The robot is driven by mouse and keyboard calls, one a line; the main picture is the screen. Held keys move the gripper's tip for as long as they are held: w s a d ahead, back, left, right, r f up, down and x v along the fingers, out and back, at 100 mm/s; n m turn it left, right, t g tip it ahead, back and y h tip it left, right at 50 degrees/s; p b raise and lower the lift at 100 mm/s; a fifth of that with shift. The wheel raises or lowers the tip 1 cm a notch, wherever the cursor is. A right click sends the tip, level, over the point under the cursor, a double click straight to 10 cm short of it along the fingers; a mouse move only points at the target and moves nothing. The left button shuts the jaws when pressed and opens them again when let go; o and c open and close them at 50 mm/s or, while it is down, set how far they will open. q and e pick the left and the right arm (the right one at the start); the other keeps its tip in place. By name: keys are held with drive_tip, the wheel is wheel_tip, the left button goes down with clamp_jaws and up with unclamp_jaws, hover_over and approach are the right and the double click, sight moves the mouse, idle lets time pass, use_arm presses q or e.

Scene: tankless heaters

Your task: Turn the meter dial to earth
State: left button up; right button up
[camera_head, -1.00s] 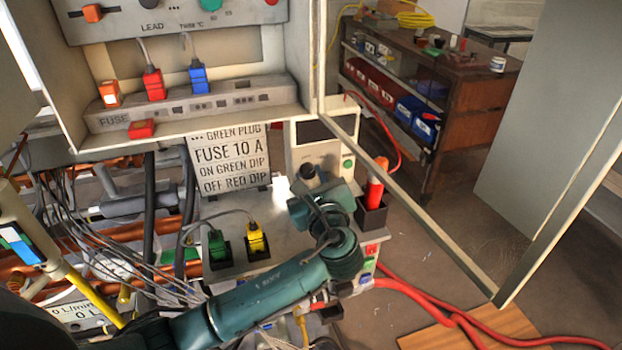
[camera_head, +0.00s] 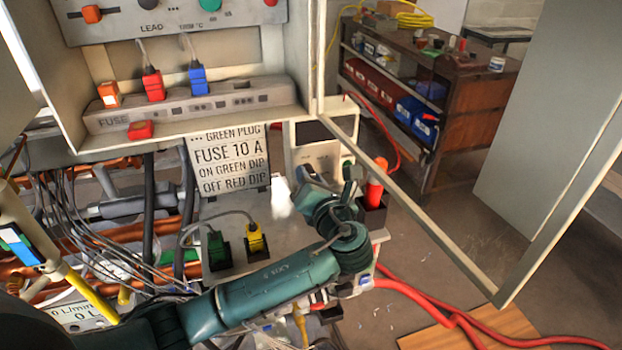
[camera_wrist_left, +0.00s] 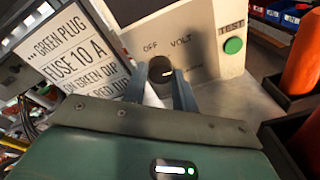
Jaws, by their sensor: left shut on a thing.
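The meter (camera_head: 318,150) is a pale box with a dark screen, behind my left gripper (camera_head: 328,180) in the head view. In the left wrist view the meter (camera_wrist_left: 196,42) shows the labels OFF and VOLT, a third label too blurred to read, and a green TEST button (camera_wrist_left: 233,46). The dark round dial (camera_wrist_left: 160,66) lies between the two fingers of my left gripper (camera_wrist_left: 161,75), which is shut on it. A small light mark shows on the dial; which label it points to is hard to tell. The dial is hidden in the head view. My right gripper is not in view.
A sign (camera_head: 228,161) stands left of the meter. Green (camera_head: 217,248) and yellow (camera_head: 255,240) plugs sit on the bench before it. A red-orange handle (camera_head: 375,183) stands in a black holder close to the right of my gripper. The cabinet's open door frame (camera_head: 420,208) spans the right side.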

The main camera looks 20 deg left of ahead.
use_arm(q)
drive_tip(key=m, duration=0.3)
drive_tip(key=shift+m, duration=0.3)
idle(0.3)
drive_tip(key=o, duration=1)
drive_tip(key=shift+c, duration=0.2)
drive_tip(key=shift+d, duration=0.1)
drive_tip(key=v, duration=1.2)
drive_tip(key=shift+w+f+b, duration=0.1)
drive_tip(key=shift+w+b, duration=0.05)
drive_tip(key=shift+b, duration=0.25)
drive_tip(key=shift+s+d, duration=0.4)
drive_tip(key=shift+s, duration=0.15)
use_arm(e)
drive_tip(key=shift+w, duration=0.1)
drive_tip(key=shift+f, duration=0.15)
